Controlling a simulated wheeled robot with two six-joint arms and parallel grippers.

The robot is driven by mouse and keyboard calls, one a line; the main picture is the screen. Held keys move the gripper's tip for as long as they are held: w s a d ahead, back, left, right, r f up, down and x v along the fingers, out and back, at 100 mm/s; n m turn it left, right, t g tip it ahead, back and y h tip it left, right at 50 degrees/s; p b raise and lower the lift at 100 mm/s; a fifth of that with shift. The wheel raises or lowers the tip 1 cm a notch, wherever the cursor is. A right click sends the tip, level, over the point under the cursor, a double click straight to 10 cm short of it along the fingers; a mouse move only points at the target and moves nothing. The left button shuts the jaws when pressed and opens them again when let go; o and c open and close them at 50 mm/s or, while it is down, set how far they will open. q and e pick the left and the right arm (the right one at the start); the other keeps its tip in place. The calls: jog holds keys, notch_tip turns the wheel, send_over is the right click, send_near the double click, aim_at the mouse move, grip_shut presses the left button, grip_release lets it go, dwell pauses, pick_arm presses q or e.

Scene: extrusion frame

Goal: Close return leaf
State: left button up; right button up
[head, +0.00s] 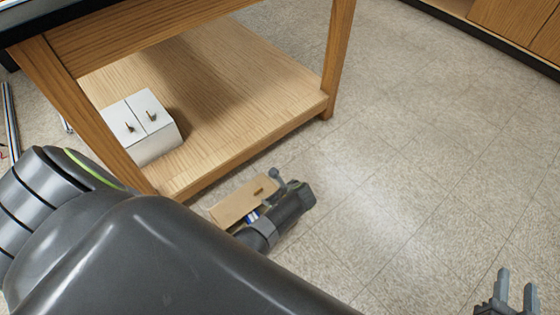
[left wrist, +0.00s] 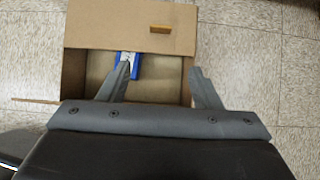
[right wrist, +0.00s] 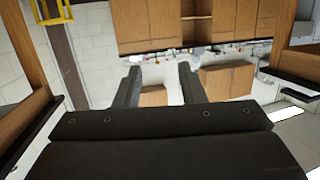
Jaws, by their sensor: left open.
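A tan cardboard box (left wrist: 75,75) sits on the floor below my left gripper in the left wrist view. A flat tan leaf (left wrist: 105,30) with a small wooden handle (left wrist: 160,29) covers its far part; the near part is open. A blue and white item (left wrist: 136,66) shows inside, partly behind a finger. In the head view the leaf (head: 235,203) shows beside my left gripper (head: 286,182), and my arm hides much of the box. My left gripper is open and empty over the opening. My right gripper (head: 510,285) is open and empty, well away at the lower right.
A wooden table with a low shelf (head: 230,75) stands behind the box, its legs close to my left arm. A white box (head: 145,130) with two small handles sits on the shelf. Tiled floor (head: 420,150) to the right is clear. Wooden cabinets (head: 510,25) line the far right.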

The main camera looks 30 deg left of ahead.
pick_arm(q)
jog(key=shift+p+v, duration=0.95)
jog(key=shift+v, duration=1)
pick_arm(e)
jog(key=s+a+f+g+y, duration=0.1)
jog(key=s+a+f+g, duration=0.1)
jog(key=s+f+g, duration=0.6)
jog(key=shift+s+a+f+g+y, duration=0.35)
jog(key=shift+s+f, duration=0.4)
jog(key=shift+f, duration=0.75)
